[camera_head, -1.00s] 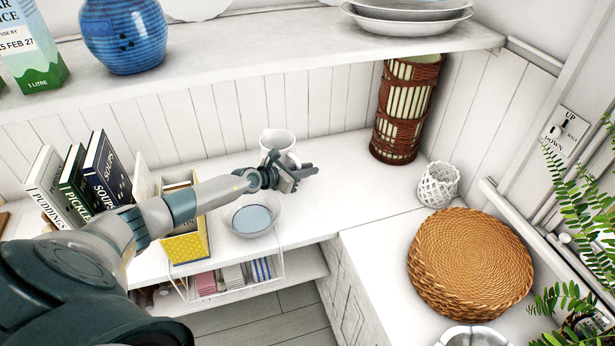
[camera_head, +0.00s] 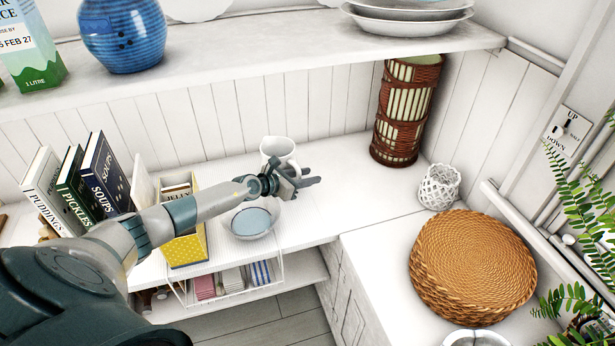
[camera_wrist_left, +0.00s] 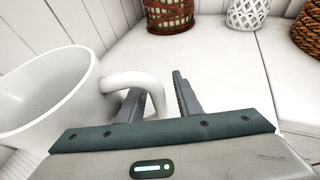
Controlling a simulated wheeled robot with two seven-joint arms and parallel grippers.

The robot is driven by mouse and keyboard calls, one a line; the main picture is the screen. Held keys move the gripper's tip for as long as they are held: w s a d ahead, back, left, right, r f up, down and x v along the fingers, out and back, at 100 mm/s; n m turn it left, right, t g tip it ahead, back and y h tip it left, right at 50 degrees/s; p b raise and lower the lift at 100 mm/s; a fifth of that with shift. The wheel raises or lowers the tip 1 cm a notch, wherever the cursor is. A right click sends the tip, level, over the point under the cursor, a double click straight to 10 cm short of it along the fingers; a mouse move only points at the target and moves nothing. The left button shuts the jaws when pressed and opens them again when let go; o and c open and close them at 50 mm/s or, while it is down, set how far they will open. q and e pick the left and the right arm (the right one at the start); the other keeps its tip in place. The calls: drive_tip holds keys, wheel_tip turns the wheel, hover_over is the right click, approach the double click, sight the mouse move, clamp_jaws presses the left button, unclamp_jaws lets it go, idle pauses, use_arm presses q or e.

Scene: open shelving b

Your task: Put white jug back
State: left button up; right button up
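The white jug (camera_head: 277,150) stands on the white counter near the back wall, its rim and a spout showing. My left gripper (camera_head: 312,177) is just in front and to the right of it, low over the counter. In the left wrist view the jug (camera_wrist_left: 50,95) fills the left side, with its loop handle (camera_wrist_left: 150,83) reaching toward my gripper (camera_wrist_left: 158,92). The two fingers are apart, and the handle's end overlaps the space between them. I cannot tell whether a finger touches it. My right gripper is out of view.
A bowl (camera_head: 250,222) sits at the counter's front edge, near a yellow dotted box (camera_head: 186,250) and books (camera_head: 100,175). A brown woven vase (camera_head: 405,110), white lattice holder (camera_head: 438,187) and wicker mats (camera_head: 472,265) are to the right. A shelf (camera_head: 250,62) overhangs the back.

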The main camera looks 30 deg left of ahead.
use_arm(q)
drive_tip(key=shift+r, duration=0.1)
drive_tip(key=shift+s+a+r, duration=0.1)
drive_tip(key=shift+s, duration=0.1)
drive_tip(key=p+v, duration=0.4)
drive_tip(key=v, duration=0.7)
drive_tip(key=shift+s, duration=0.25)
drive_tip(key=shift+r, duration=0.1)
